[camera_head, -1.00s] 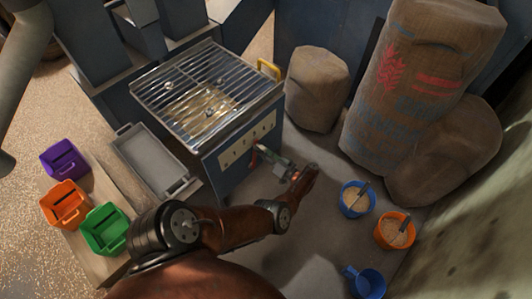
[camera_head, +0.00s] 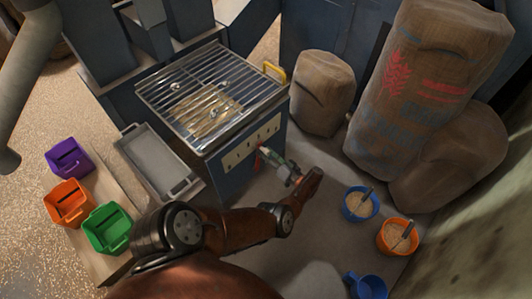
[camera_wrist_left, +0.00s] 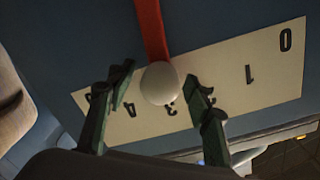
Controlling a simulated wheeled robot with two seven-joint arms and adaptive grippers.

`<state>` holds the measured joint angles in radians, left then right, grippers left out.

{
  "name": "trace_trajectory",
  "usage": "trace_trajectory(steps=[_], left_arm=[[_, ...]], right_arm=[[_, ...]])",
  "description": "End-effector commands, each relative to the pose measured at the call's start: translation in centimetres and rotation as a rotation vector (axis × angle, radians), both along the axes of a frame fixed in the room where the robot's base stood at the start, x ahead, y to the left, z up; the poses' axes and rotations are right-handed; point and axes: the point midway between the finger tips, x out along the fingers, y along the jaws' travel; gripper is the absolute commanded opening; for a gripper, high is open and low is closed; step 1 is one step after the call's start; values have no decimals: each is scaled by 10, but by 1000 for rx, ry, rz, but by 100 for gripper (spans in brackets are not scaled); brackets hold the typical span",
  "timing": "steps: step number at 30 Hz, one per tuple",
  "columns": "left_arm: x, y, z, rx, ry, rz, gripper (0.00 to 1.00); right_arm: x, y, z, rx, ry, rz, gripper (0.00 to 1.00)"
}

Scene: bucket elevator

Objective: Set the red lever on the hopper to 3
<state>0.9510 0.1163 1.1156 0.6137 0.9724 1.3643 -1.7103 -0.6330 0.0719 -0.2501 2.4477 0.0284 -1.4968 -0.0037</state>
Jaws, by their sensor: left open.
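The red lever (camera_wrist_left: 150,30) hangs from above in the left wrist view and ends in a pale round knob (camera_wrist_left: 160,83). The knob lies over a cream number plate (camera_wrist_left: 280,75) on the hopper (camera_head: 235,178). The 0 and 1 read clearly at the right; the knob is just above the 3, with the 4 to its left. Another digit is hidden behind a finger. My left gripper (camera_wrist_left: 160,95) is open, one finger on each side of the knob, with visible gaps. In the head view it (camera_head: 268,155) is at the hopper's front panel. My right gripper is not in view.
A metal grate (camera_head: 210,95) tops the hopper. A grey tray (camera_head: 150,160) and purple (camera_head: 69,158), orange (camera_head: 69,203) and green (camera_head: 107,229) bins stand left. Scoop-filled blue (camera_head: 360,203) and orange (camera_head: 397,236) buckets and sacks (camera_head: 425,90) stand right.

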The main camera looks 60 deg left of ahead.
Motion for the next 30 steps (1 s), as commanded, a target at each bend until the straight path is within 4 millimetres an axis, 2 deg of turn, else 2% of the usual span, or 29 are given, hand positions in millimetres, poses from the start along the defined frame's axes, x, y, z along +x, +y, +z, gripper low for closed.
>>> trace_trajectory(steps=[5, 15, 22, 30], left_arm=[[9, -26, 0, -3, -1, -4, 47], [30, -93, 3, -2, 0, -4, 47], [34, -110, 3, -1, 0, -2, 47], [35, -112, 4, 0, 0, -1, 47]], right_arm=[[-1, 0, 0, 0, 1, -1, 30], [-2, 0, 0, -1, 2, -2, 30], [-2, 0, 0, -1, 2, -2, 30], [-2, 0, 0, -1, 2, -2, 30]])
